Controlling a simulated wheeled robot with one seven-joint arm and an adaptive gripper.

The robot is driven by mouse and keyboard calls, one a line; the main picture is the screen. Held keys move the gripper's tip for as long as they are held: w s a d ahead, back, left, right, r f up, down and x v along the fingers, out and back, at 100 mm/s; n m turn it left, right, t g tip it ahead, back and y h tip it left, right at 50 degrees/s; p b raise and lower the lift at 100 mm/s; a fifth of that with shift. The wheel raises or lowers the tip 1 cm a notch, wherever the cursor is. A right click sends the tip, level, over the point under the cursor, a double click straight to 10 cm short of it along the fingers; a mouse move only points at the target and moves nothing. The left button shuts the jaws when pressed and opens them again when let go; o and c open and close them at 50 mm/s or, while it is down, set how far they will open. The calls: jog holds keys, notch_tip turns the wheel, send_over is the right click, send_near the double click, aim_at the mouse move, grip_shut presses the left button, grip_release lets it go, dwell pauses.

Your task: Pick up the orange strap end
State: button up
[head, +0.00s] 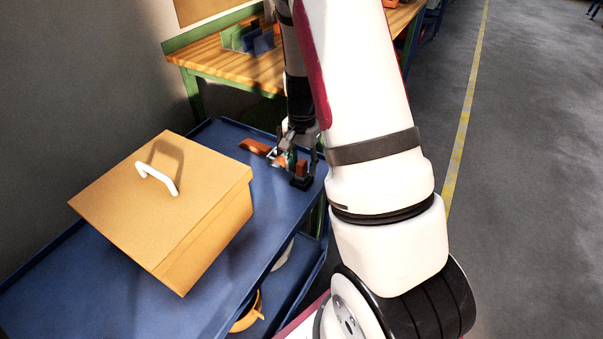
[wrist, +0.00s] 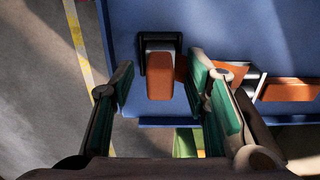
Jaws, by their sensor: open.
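An orange strap end (wrist: 160,78) with a pale upper edge stands out of a black base (wrist: 143,62) on the blue cart top. In the wrist view it lies between the two green-padded fingers of my gripper (wrist: 161,64), which are open. A gap shows on its left; the right finger is close to it, and I cannot tell whether they touch. In the head view my gripper (head: 290,150) is low over the cart's far right corner, partly hiding the strap end (head: 301,168). More orange pieces (wrist: 290,90) with grey metal lie right of the right finger.
A tan box (head: 160,200) with a white handle (head: 157,178) fills much of the blue cart top (head: 215,135). A raised rim edges the cart. A wooden workbench (head: 225,68) stands beyond. Open grey floor (head: 520,180) with a yellow line lies right.

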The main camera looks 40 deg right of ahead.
jog(key=shift+f, duration=0.2)
grip_shut()
